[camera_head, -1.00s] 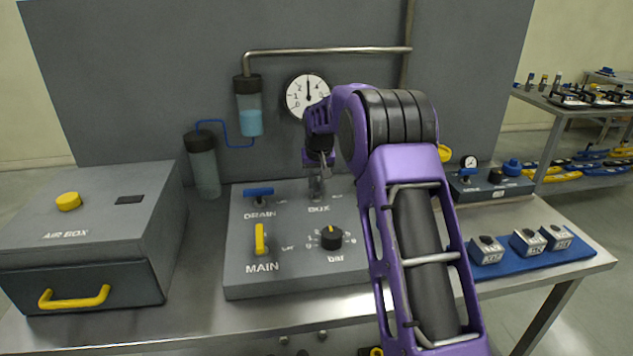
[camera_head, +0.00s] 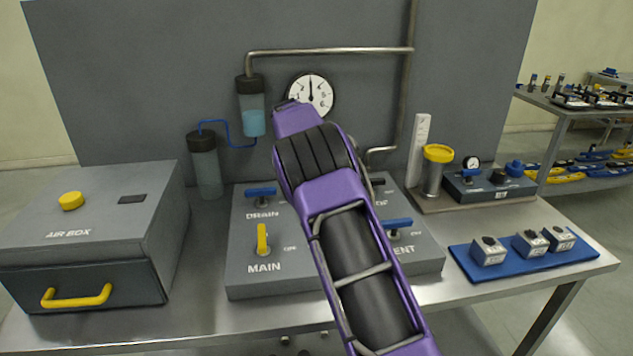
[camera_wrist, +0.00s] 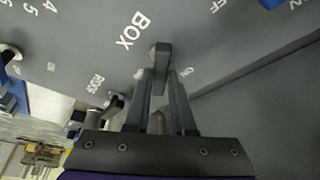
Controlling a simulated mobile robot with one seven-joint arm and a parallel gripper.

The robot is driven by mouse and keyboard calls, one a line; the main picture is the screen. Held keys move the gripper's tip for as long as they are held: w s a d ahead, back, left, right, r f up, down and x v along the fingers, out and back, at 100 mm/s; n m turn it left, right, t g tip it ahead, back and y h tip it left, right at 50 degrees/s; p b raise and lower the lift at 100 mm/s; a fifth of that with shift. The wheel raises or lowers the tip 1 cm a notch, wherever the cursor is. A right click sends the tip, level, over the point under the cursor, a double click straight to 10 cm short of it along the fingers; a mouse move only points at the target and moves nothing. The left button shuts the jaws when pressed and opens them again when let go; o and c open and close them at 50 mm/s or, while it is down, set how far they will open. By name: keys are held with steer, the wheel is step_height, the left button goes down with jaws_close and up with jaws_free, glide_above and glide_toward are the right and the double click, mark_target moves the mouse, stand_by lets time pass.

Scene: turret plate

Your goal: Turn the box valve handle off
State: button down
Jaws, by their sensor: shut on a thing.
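In the wrist view, the dark grey box valve handle (camera_wrist: 161,53) stands on the grey panel beside the BOX label. My gripper (camera_wrist: 161,76) has its two dark fingers on either side of the handle's near end, shut on it. An ON label lies to the right of the fingers, and part of an OFF label shows at the top. In the head view, my arm hides the box handle, its label and my fingers.
On the panel (camera_head: 245,283) are the blue DRAIN handle (camera_head: 260,191), the yellow MAIN handle (camera_head: 262,240) and a blue VENT handle (camera_head: 398,223). The air box (camera_head: 85,230) stands left. A blue tray (camera_head: 480,262) with small blocks lies right. A gauge (camera_head: 312,95) is behind.

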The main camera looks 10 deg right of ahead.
steer(key=m+g, duration=0.1)
steer(key=m, duration=0.2)
steer(key=shift+w, duration=0.2)
steer(key=shift+w+m+g+h, duration=0.1)
steer(key=shift+m+g+h, duration=0.25)
steer(key=shift+m, duration=0.45)
steer(key=shift+r+m, duration=0.1)
steer(key=shift+m, duration=0.2)
steer(key=shift+m+g, duration=0.25)
steer(key=shift+m, duration=0.05)
steer(key=c, duration=0.8)
jaws_free()
